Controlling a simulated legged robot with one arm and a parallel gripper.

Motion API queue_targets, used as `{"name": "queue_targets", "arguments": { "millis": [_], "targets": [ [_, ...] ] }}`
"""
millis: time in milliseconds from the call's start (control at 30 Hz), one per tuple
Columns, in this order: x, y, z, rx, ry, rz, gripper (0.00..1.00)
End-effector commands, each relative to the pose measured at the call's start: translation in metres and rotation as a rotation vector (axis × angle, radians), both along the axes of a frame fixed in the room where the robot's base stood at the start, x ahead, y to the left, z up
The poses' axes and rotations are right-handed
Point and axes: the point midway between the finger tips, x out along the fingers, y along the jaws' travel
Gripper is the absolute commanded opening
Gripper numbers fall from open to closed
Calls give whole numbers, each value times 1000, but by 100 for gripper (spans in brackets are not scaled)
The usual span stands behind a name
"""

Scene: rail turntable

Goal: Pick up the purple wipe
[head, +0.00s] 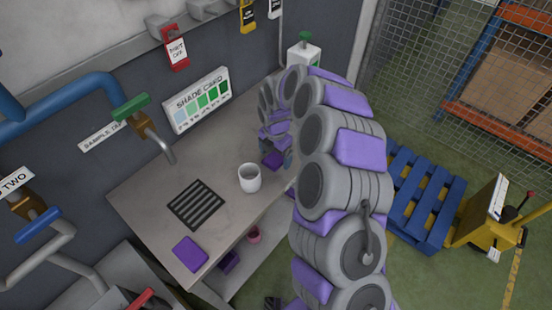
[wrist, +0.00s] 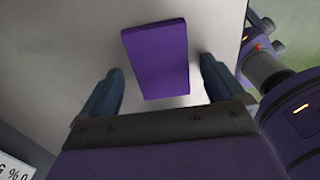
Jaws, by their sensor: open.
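In the wrist view a flat purple rectangle (wrist: 156,58), which looks like a purple wipe, lies on the pale bench top between the fingers of my gripper (wrist: 162,72). The fingers are open, with a gap on each side of it. In the head view my gripper (head: 277,160) points down over the back right of the bench, and a small purple patch (head: 272,160) shows beneath it, partly hidden by my arm. A second flat purple square (head: 190,253) lies at the bench's front left corner, well away from my gripper.
A white cup (head: 249,178) stands on the bench (head: 228,217) near my gripper. A black slatted mat (head: 196,205) lies left of it. A white bottle with a green top (head: 303,56) stands behind. Pipes with taps run along the left wall. A blue pallet (head: 420,200) is at right.

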Motion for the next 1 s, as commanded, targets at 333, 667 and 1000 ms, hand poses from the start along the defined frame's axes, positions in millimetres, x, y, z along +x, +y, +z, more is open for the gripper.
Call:
{"name": "queue_targets", "arguments": {
  "millis": [333,667,1000],
  "targets": [
    [0,0,0,0,0,0,67],
    [0,0,0,0,0,0,36],
    [1,0,4,0,-1,0,31]
  ]
}}
